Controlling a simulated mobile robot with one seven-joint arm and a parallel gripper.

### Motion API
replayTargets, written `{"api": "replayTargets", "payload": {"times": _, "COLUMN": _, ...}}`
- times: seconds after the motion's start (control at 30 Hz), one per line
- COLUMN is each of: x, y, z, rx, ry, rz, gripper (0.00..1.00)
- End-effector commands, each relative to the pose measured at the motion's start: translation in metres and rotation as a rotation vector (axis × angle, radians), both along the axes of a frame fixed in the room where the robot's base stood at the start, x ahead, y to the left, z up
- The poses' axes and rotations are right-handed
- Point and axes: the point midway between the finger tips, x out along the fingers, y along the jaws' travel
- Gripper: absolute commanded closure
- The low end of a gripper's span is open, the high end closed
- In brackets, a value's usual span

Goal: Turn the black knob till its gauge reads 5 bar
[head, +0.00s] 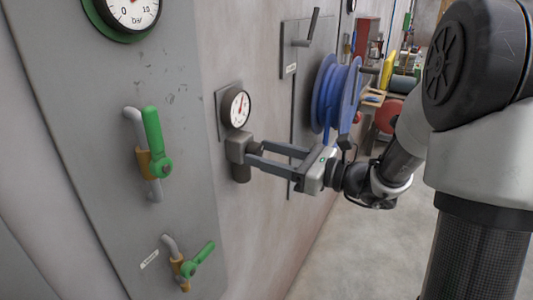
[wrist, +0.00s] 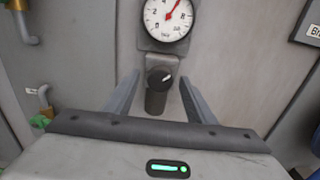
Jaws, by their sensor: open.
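The black knob (wrist: 160,77) has a white mark that slants up to the right. The gauge also shows in the head view (head: 236,107). My gripper (wrist: 159,79) is open, with one finger on each side of the knob and gaps visible between. In the head view my gripper (head: 252,153) reaches the regulator from the right, and the knob is not clearly visible there.
Left of the regulator are two green-handled valves (head: 153,145) (head: 197,260) and a large bar gauge (head: 130,12). A blue hose reel (head: 333,97) and a grey lever (head: 308,30) are on the wall to the right. The floor (head: 350,240) below is clear.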

Motion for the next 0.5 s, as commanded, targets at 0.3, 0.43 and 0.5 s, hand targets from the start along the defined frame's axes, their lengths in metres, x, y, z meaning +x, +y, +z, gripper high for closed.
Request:
{"api": "replayTargets", "payload": {"times": 0.3, "x": -0.0002, "y": -0.0003, "z": 0.0001, "rx": 0.000, "ry": 0.000, "rz": 0.000, "gripper": 0.83}}
{"api": "replayTargets", "payload": {"times": 0.43, "x": -0.0003, "y": -0.0004, "z": -0.0001, "rx": -0.001, "ry": -0.002, "rz": 0.000, "gripper": 0.91}}
{"api": "replayTargets", "payload": {"times": 0.5, "x": -0.0003, "y": -0.0004, "z": -0.0006, "rx": -0.004, "ry": -0.007, "rz": 0.000, "gripper": 0.91}}
